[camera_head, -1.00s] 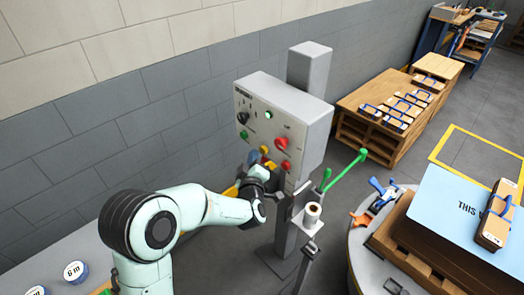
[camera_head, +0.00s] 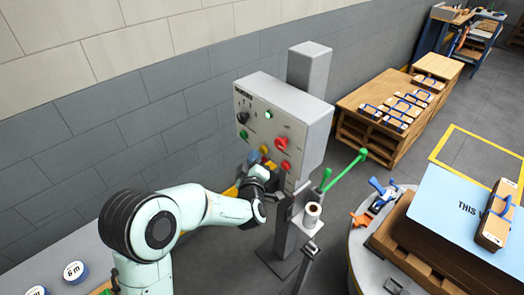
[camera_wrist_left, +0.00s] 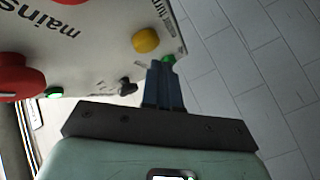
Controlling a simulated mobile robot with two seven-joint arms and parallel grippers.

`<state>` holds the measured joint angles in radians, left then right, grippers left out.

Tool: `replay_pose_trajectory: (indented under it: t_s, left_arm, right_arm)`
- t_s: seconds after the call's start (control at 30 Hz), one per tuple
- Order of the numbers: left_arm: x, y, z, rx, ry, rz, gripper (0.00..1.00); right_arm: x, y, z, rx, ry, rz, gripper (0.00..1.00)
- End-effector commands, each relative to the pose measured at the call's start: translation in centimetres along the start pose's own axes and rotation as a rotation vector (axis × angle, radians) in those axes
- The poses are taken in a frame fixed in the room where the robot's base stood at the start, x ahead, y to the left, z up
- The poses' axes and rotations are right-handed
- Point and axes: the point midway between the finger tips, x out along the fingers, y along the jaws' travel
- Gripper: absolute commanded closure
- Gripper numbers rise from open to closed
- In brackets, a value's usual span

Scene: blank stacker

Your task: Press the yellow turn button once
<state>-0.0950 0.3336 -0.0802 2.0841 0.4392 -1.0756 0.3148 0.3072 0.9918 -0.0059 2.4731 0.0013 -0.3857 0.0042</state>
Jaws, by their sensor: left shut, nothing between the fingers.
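The yellow turn button (camera_head: 263,149) is a small dome low on the front of the grey control box (camera_head: 312,132). In the left wrist view the yellow button (camera_wrist_left: 146,40) shows whole, above and a little left of my fingertips. My left gripper (camera_head: 253,157) is at the lower part of the panel, close to the button. In the left wrist view its blue fingers (camera_wrist_left: 163,68) are shut and empty. The fingertips partly cover a green button (camera_wrist_left: 169,58). I cannot tell whether the fingertips touch the panel. My right gripper is not in view.
Red buttons (camera_head: 281,143), a black knob (camera_head: 243,118) and green lights share the panel. A white roll (camera_head: 313,210) and green levers (camera_head: 345,168) stand to the right of my gripper.

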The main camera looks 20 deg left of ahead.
Motion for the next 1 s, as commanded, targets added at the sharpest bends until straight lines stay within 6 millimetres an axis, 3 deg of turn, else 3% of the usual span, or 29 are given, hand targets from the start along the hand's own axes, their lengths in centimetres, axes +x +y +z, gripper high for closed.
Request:
replay_pose_trajectory:
  t_s: [1.0]
  left_arm:
    - [0.77, 0.56, 0.60, 0.000, -0.001, 0.000, 1.00]
  right_arm:
    - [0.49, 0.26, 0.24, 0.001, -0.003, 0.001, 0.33]
